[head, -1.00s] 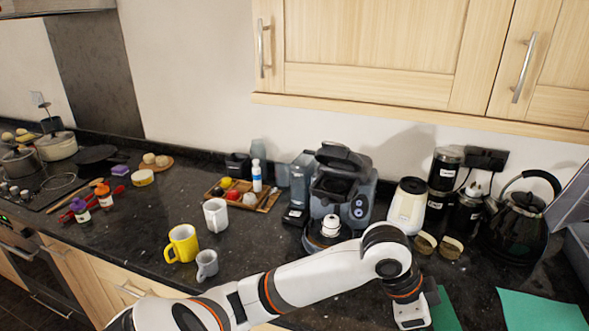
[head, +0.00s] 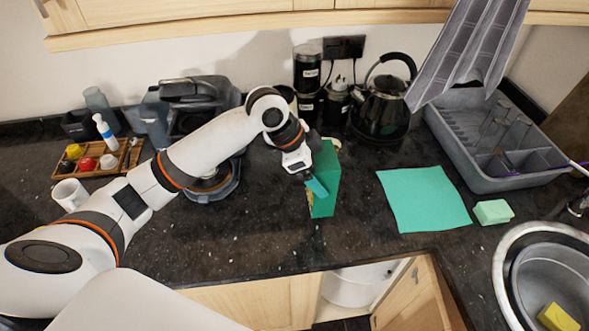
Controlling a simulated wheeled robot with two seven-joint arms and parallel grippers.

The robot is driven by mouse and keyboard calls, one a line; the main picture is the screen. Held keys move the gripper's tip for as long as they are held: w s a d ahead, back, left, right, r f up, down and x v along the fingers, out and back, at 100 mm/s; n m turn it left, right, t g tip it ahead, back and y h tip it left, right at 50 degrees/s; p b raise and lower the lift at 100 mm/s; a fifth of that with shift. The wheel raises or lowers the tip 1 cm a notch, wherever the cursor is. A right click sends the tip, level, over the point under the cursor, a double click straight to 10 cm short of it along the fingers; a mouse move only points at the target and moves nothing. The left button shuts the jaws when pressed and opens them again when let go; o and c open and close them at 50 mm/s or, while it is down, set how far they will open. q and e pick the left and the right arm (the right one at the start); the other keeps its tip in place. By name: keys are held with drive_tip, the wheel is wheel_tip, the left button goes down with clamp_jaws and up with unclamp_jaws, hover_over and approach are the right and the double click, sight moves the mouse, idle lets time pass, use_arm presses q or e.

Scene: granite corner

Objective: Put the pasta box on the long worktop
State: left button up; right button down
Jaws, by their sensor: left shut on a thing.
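The pasta box (head: 328,178) is a tall green box, upright at the middle of the dark speckled worktop (head: 260,235). My left arm reaches in from the left, and my left gripper (head: 311,184) is shut on the box's left side near its upper half. The box's bottom is at or just above the worktop; I cannot tell whether it touches. The arm and gripper hide part of the box's left side. My right gripper is not in view.
Behind the box stand a black kettle (head: 382,108) and dark canisters (head: 307,70). A coffee machine (head: 195,105) is to the left. To the right are a green cloth (head: 424,198), a sponge (head: 493,211), a grey dish rack (head: 480,150) and a sink (head: 520,262). An open cabinet door (head: 425,295) is below.

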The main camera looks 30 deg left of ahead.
use_arm(q)
wheel_tip(320, 180, down, 3)
drive_tip(key=shift+w+a+f+p, duration=0.1)
drive_tip(key=shift+a+p, duration=0.05)
drive_tip(key=shift+p, duration=0.25)
wheel_tip(320, 180, down, 4)
drive_tip(key=shift+f+p, duration=0.2)
drive_tip(key=shift+p, duration=0.4)
drive_tip(key=shift+f, duration=0.4)
drive_tip(key=shift+w+a+f, duration=0.1)
drive_tip(key=shift+f, duration=0.15)
drive_tip(key=o, duration=1.2)
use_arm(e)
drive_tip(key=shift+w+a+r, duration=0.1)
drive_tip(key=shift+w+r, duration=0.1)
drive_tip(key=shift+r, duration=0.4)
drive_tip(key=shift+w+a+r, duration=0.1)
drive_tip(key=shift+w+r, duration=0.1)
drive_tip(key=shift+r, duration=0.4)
